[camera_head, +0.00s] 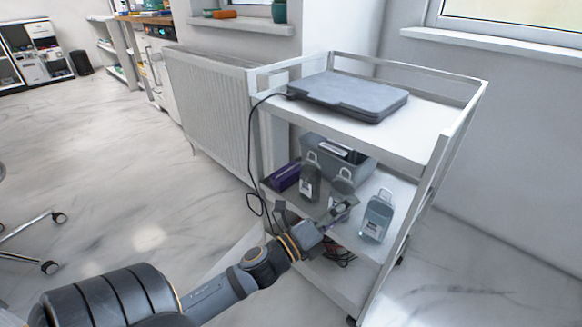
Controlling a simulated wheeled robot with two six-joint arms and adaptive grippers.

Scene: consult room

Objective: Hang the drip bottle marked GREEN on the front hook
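Three clear drip bottles with hanging loops stand on the middle shelf of a white cart: a darker left one (310,180), a middle one (341,184) and a right one (377,216) with a pale label. The labels are too small to read, so I cannot tell which is marked GREEN. My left gripper (314,207) reaches over the shelf's front edge with its fingers spread, empty, in front of the left and middle bottles. It partly hides the middle bottle's lower part. No hook can be made out. My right gripper is out of view.
A grey closed device (352,95) lies on the cart's top shelf (425,118), its cable hanging down the left side. A grey bin (338,155) and purple box (285,177) are behind the bottles. A radiator (210,110) stands left; open floor (130,215) lies further left.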

